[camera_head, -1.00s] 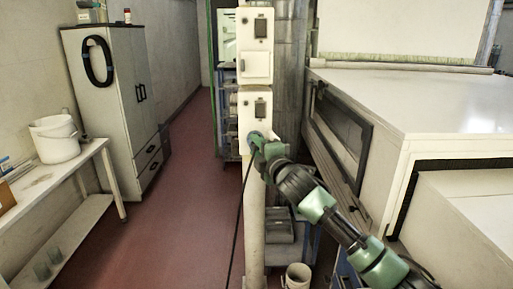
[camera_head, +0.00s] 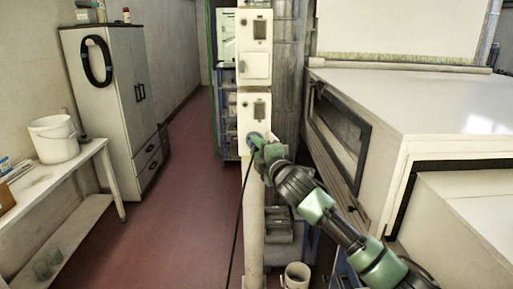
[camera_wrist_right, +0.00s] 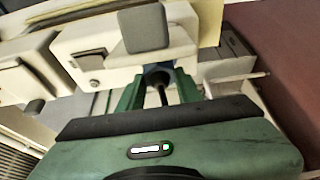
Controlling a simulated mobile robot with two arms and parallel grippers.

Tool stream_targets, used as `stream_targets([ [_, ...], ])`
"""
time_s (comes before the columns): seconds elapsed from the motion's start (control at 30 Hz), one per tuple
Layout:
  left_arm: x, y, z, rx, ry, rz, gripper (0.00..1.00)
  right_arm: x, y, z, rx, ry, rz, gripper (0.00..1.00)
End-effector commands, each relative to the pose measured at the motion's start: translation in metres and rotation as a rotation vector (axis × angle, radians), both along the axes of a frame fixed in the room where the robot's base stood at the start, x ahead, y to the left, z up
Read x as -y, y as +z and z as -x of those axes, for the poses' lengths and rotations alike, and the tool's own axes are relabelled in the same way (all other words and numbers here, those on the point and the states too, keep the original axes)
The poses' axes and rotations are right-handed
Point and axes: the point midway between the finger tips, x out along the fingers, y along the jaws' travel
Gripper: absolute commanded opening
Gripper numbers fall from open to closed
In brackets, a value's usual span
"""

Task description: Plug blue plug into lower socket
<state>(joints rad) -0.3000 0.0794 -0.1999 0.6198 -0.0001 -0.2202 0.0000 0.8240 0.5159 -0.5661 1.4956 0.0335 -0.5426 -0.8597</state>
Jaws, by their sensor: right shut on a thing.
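The blue plug (camera_head: 252,138) is at the lower edge of the lower white socket box (camera_head: 245,108) on the post. My right gripper (camera_head: 256,144) is shut on it, and its black cable hangs down from there. In the right wrist view the blue plug (camera_wrist_right: 156,71) sits between the two green fingers (camera_wrist_right: 160,92), its front end against the white box (camera_wrist_right: 88,42) under a raised grey flap (camera_wrist_right: 143,29). How deep it sits cannot be seen. The upper white box (camera_head: 256,48) is above the lower one. My left gripper is not in view.
A large white machine (camera_head: 445,95) with a dark window fills the right side. A bucket (camera_head: 297,276) stands by the post's foot. A grey cabinet (camera_head: 110,120) and a bench (camera_head: 70,175) line the left wall. The red floor (camera_head: 175,220) between is clear.

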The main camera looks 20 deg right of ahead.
Motion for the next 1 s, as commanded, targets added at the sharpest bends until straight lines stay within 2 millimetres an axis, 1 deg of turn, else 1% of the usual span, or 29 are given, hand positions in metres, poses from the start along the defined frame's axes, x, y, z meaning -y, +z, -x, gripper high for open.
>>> stream_targets([
  [0.63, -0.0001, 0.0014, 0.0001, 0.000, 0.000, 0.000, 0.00, -0.0005, 0.0001, 0.0001, 0.000, 0.001, -0.001, 0.00],
  [1.0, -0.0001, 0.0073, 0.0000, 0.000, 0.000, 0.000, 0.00, -0.0006, 0.0000, 0.0001, 0.000, 0.002, -0.002, 0.00],
])
